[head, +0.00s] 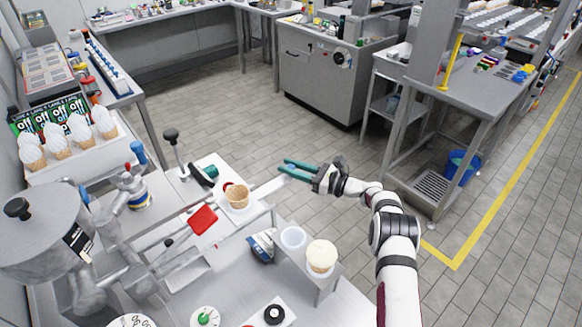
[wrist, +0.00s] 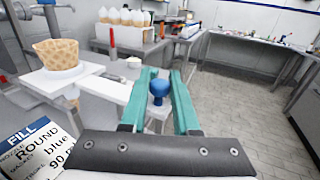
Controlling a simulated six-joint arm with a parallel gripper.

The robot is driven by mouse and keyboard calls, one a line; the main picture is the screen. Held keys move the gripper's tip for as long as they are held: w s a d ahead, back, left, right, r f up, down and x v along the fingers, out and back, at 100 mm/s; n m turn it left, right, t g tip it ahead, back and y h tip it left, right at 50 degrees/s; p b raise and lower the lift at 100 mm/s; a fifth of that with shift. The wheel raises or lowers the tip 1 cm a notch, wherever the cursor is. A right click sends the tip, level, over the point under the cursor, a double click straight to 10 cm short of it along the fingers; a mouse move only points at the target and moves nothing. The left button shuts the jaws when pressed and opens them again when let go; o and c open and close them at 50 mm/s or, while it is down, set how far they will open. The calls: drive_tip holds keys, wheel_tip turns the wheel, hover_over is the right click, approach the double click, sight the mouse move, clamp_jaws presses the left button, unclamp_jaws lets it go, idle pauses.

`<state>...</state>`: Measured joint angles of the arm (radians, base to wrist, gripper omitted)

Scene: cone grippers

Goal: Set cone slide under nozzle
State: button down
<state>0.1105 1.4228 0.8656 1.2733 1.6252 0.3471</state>
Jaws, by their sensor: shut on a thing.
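A waffle cone (head: 238,197) stands upright in a white holder on the cone slide (head: 268,188), a pale bar running right toward my gripper. In the wrist view the cone (wrist: 57,54) is at the left and the slide (wrist: 108,92) reaches toward a blue knob (wrist: 159,87). My gripper (head: 283,170) has green fingers, shut on the blue knob at the slide's outer end. The metal filling machine with a lidded hopper (head: 45,235) stands left of the cone. Its nozzle outlet is not clearly visible. The cone is not visibly under any nozzle.
A printed fill card (wrist: 38,150) names a round nozzle and a blue marker. A small stand (head: 322,277) carries a white cup and a cream-topped cone. Filled cones (head: 78,128) stand at the back left. Open floor lies right.

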sight(268, 188)
idle(0.9)
drive_tip(key=s+a, duration=0.5)
drive_tip(key=shift+s+a, duration=0.35)
drive_tip(key=shift+s, duration=0.05)
drive_tip(key=c, duration=0.7)
unclamp_jaws()
drive_tip(key=v, duration=1.5)
drive_tip(key=shift+s+d, duration=0.2)
drive_tip(key=shift+d, duration=0.15)
